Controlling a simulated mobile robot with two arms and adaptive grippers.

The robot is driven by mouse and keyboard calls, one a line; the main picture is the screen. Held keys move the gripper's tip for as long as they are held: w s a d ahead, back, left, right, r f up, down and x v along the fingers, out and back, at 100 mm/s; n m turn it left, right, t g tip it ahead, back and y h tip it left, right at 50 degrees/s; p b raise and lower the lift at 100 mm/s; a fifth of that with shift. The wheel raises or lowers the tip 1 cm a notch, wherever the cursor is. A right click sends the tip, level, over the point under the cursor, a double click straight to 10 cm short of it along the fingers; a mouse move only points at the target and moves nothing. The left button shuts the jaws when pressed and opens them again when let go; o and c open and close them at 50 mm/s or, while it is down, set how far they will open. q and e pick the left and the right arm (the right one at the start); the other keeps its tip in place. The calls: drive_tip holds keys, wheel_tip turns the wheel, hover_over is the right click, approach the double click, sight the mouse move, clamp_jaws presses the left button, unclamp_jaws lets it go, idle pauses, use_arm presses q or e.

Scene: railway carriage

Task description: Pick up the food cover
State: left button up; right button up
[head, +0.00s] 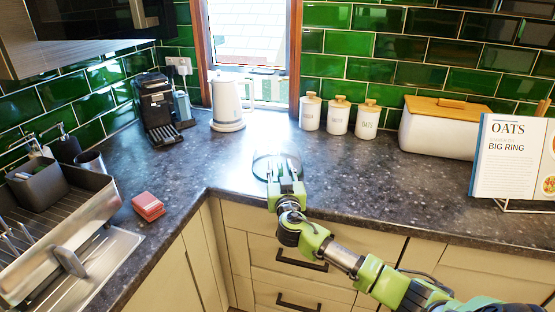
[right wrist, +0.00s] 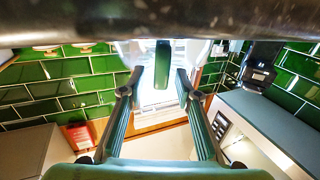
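The food cover appears to be a clear, dark-rimmed round thing (head: 262,172) on the dark worktop, below the window. Its glass is hard to make out against the glare. My right gripper (head: 285,165) reaches over the worktop from the lower right and overlaps the cover in the head view. In the right wrist view the two fingers of my right gripper (right wrist: 155,82) stand apart with a gap between them. A green upright shape (right wrist: 162,65) shows in line with the gap; I cannot tell what it is. Contact with the cover cannot be told. My left gripper is not in view.
A white kettle (head: 226,103) and a black coffee machine (head: 158,108) stand behind to the left. Several white canisters (head: 338,116), a bread bin (head: 435,130) and a cookbook (head: 505,150) stand to the right. Red sponges (head: 148,206) lie by the sink. The worktop right of my gripper is clear.

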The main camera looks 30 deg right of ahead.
clamp_jaws()
idle(0.3)
